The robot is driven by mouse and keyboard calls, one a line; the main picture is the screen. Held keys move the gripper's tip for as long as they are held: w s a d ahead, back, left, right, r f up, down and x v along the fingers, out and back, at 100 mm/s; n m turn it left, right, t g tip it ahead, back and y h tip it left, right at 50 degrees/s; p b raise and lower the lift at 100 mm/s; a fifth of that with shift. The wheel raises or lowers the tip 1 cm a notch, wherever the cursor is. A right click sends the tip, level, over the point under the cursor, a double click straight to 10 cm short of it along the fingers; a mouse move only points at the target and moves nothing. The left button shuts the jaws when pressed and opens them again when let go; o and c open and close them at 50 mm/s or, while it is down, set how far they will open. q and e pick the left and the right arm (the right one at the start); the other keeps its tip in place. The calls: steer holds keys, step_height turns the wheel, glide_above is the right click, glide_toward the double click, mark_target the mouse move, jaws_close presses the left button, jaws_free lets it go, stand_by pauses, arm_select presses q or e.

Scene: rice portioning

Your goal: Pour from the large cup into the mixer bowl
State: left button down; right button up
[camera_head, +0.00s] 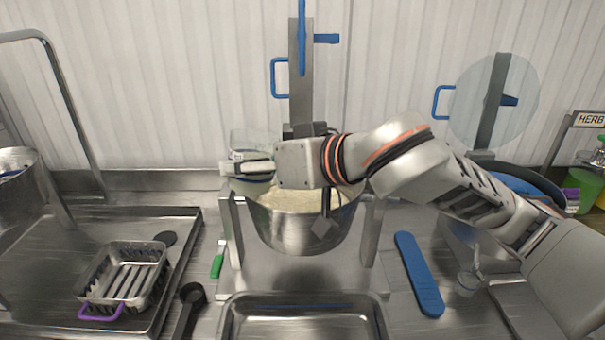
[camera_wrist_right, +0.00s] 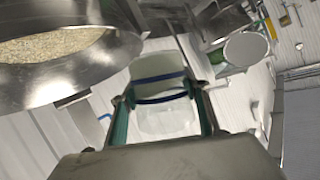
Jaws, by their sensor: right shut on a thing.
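The large cup (camera_head: 251,140) is clear and stands roughly upright in the head view, by the left rim of the mixer bowl. My right gripper (camera_head: 247,168) is shut around it and hides its middle. In the right wrist view, the cup (camera_wrist_right: 165,118) sits between the two fingers (camera_wrist_right: 163,112). I cannot tell what is in it. The steel mixer bowl (camera_head: 295,228) stands in its frame and holds pale grains. Its wall (camera_wrist_right: 100,68) and grains also show at the upper left of the right wrist view. My left gripper is not in view.
A steel tray (camera_head: 300,318) lies in front of the bowl. A blue-handled tool (camera_head: 418,275) and a small clear cup (camera_head: 467,281) are to the right. A wire basket (camera_head: 124,272), black scoop (camera_head: 190,298) and green-handled tool (camera_head: 217,265) are to the left.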

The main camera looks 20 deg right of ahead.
steer(key=shift+w+d+f+m+y, duration=0.15)
steer(key=shift+d+m+y, duration=0.15)
steer(key=shift+d+m, duration=0.1)
steer(key=shift+w+d+r+m+y, duration=0.25)
steer(key=shift+d+r+m+y, duration=0.05)
steer(key=shift+r+m, duration=0.2)
steer(key=shift+w+d+f+m+g+y, duration=0.1)
steer(key=shift+d+f+m+g+y, duration=0.05)
steer(key=shift+d+m+g+y, duration=0.15)
steer(key=shift+w+d+f+m+y, duration=0.2)
steer(key=shift+d+m+y, duration=0.1)
steer(key=shift+d+m, duration=0.1)
steer(key=shift+f+m, duration=0.2)
steer(key=shift+m, duration=0.3)
stand_by(0.3)
steer(key=shift+r+m+y, duration=0.5)
steer(key=shift+m+y, duration=0.1)
steer(key=shift+m, duration=0.1)
stand_by(0.6)
steer(key=shift+w+d+f+m+y, duration=0.1)
steer(key=shift+f+m+y, duration=0.25)
steer(key=shift+m, duration=0.3)
steer(key=shift+d+f+m+y, duration=0.1)
steer(key=shift+f+m+y, duration=0.1)
steer(key=shift+m+y, duration=0.35)
stand_by(1.4)
steer(key=shift+w, duration=0.1)
